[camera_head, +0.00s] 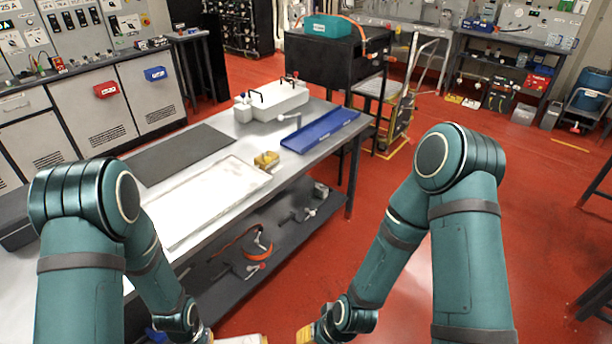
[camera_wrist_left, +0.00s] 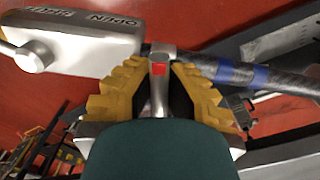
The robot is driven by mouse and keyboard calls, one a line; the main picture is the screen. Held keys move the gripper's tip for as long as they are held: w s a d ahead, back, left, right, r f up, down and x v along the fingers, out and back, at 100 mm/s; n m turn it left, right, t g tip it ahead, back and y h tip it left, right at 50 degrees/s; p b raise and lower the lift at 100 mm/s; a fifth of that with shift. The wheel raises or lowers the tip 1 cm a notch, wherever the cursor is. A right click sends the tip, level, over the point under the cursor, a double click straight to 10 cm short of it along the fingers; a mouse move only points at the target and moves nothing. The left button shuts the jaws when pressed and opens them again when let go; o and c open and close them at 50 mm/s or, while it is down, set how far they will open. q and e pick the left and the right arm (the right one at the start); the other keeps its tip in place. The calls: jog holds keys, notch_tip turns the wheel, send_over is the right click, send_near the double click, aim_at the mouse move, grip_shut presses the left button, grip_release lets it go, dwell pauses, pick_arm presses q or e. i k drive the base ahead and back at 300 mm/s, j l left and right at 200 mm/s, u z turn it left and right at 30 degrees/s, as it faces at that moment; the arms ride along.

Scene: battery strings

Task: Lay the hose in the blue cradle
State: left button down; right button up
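The blue cradle (camera_head: 320,130) is a long open tray lying on the workbench near its far right end. In the left wrist view, the hose (camera_wrist_left: 235,72) is a dark tube with blue bands, running right from a grey fitting with a red mark. The yellow fingers of my left gripper (camera_wrist_left: 160,68) close in on both sides of this fitting and appear to touch it. In the head view, my left gripper (camera_head: 206,336) and right gripper (camera_head: 305,335) are low at the bottom edge, mostly cut off. The right fingertips are hidden.
A white block lettered "OPEN FIRST" (camera_wrist_left: 75,42) adjoins the fitting on the left. The workbench (camera_head: 222,130) carries a dark mat (camera_head: 180,153), a white tray (camera_head: 205,198), a small yellow block (camera_head: 266,160) and a white unit (camera_head: 279,100). Parts lie on its lower shelf (camera_head: 225,291).

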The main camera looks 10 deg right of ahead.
aim_at(324, 128)
jog(key=i+l+z, duration=0.15)
jog(key=i+l, duration=0.45)
jog(key=l, duration=0.3)
jog(key=i+l+z, duration=0.1)
jog(key=i+l, duration=0.5)
jog(key=l, duration=0.2)
jog(key=i+l+z, duration=0.15)
jog(key=i+l, duration=0.55)
jog(key=l, duration=0.1)
